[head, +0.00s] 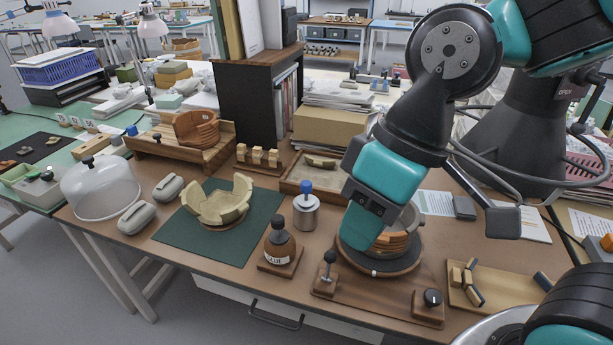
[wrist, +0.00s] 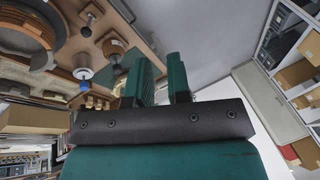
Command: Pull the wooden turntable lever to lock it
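The wooden turntable (head: 350,262) has a dark round plate and stands on a board at the table's front. Stacked orange-brown sherds (head: 392,241) sit on it, partly hidden by my arm. The lever (head: 329,266) is a short metal stem with a dark ball knob on a wooden block, left of the turntable, standing nearly upright. In the wrist view, the turntable (wrist: 47,60) is at upper left and the lever's knob (wrist: 86,31) is right of it. My gripper (wrist: 162,68) has two teal fingers apart with nothing between them, off to the lever's side.
A glue bottle (head: 279,245) and a blue-topped metal pot (head: 306,208) stand close left of the lever. A dial block (head: 431,302) is to its right. A pale bowl (head: 218,203) sits on the green mat (head: 180,228). The table's front edge is just below the lever.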

